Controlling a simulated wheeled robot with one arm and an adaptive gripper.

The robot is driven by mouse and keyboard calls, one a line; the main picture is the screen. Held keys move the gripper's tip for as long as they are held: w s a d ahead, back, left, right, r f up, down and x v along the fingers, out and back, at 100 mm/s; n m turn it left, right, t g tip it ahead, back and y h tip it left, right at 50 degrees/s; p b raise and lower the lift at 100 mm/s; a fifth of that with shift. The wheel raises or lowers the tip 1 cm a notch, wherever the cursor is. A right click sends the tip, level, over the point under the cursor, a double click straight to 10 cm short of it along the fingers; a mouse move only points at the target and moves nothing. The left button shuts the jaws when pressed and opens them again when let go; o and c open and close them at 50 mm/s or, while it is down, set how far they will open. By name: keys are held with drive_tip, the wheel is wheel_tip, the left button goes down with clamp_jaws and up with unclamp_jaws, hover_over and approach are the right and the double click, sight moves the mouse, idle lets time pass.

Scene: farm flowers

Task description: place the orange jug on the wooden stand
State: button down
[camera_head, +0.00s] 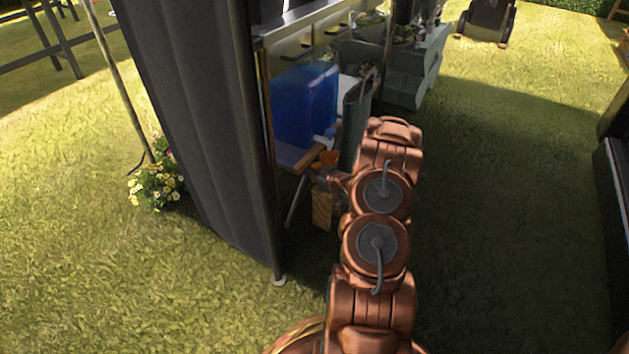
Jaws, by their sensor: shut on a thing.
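My gripper (328,175), at the end of my copper-coloured arm, is small and partly hidden beside my wrist. It is shut on the orange jug (325,158), whose orange top shows above the fingers. The jug's lower part is hard to make out. The wooden stand seems to be the low wood-edged surface (302,157) under a blue water container; the jug shows at its right front edge in the picture. I cannot tell whether the jug touches it.
The blue container (305,105) has a white tap low down. A dark green bin (355,120) stands behind my gripper. A tan block-like thing (322,208) shows below it. A dark fabric wall (205,110) stands to the left. Open grass lies at right.

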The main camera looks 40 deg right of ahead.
wheel_tip(320, 180, down, 2)
drive_tip(key=shift+f+b, duration=0.25)
drive_tip(key=shift+b, duration=0.2)
drive_tip(key=shift+r, duration=0.1)
drive_tip(key=c, duration=1.2)
unclamp_jaws()
drive_tip(key=shift+c, duration=0.2)
